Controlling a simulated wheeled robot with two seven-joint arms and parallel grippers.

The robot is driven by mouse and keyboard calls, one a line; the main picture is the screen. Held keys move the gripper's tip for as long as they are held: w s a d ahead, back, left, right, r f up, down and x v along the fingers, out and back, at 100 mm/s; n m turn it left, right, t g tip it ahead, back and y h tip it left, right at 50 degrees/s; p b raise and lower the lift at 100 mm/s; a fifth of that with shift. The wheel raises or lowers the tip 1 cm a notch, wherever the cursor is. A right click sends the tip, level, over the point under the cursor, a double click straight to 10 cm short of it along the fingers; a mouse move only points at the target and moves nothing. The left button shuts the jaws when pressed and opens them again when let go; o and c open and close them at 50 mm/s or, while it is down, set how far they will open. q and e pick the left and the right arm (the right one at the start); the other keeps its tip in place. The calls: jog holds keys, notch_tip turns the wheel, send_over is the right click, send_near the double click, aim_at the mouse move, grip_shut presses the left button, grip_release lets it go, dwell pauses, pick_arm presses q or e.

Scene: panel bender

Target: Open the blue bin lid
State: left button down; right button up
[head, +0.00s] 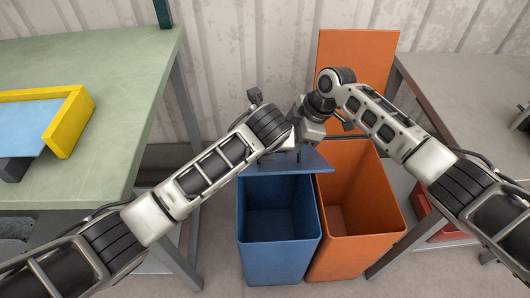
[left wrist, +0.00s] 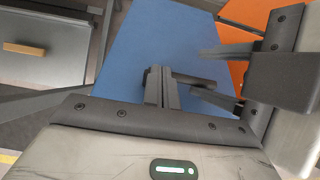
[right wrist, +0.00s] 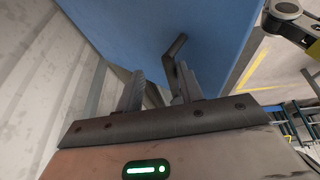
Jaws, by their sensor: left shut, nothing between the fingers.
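The blue bin (head: 277,262) stands on the floor with its inside visible. Its blue lid (head: 312,162) is raised at the back, partly hidden behind my grippers; how far it leans is hard to tell. The lid fills much of the left wrist view (left wrist: 150,40) and the right wrist view (right wrist: 150,25). A dark bent handle (right wrist: 174,48) sticks out from the lid. My left gripper (left wrist: 162,88) is shut and empty, close to the lid and handle. My right gripper (right wrist: 160,88) is open, with the handle near its right finger.
An orange bin (head: 352,240) stands beside the blue bin on the right, its orange lid (head: 360,45) upright. A green table (head: 100,170) with a yellow-edged blue tray (head: 75,120) is on the left. A grey table (head: 450,80) is on the right. A corrugated wall (head: 225,60) is behind.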

jog(key=shift+a+r, duration=0.1)
jog(key=shift+r, duration=0.15)
